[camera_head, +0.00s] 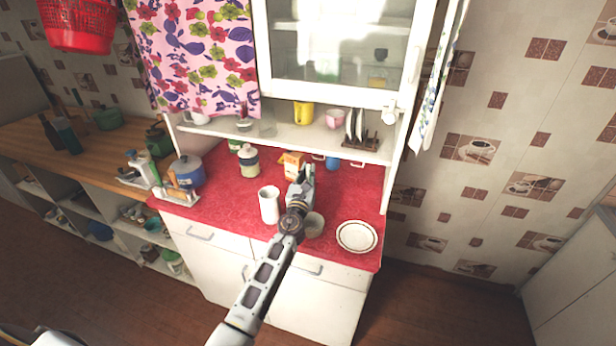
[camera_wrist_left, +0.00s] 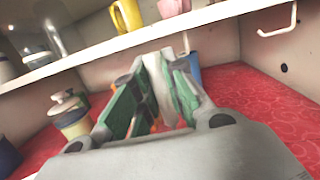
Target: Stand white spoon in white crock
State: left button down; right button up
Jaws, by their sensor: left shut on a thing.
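The white crock (camera_head: 269,206) stands upright on the red counter, just left of my left gripper (camera_head: 303,180) in the head view. My left gripper is above the counter, in front of the orange box. In the left wrist view, the fingers (camera_wrist_left: 153,100) are shut on a pale upright piece, apparently the white spoon (camera_wrist_left: 157,76). The rest of the spoon is hidden by the fingers, and I cannot make it out in the head view. The crock is not seen in the wrist view. My right gripper is not in view.
A plate (camera_head: 357,236) and a bowl (camera_head: 314,225) sit near the counter's front right. A lidded jar (camera_head: 249,159), an orange box (camera_head: 293,162) and a blue pot (camera_head: 187,171) stand behind and left. A shelf (camera_head: 290,134) with cups overhangs the back.

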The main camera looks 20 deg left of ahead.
pick_arm(q)
jog(key=shift+f, duration=0.2)
dwell(0.3)
jog(key=c, duration=1.5)
grip_release()
jog(key=shift+o, duration=0.2)
jog(key=shift+r, duration=0.25)
jog(key=shift+v, duration=0.9)
jog(key=shift+b+v, duration=0.65)
jog(key=shift+v, duration=4.45)
jog(key=shift+a, duration=0.1)
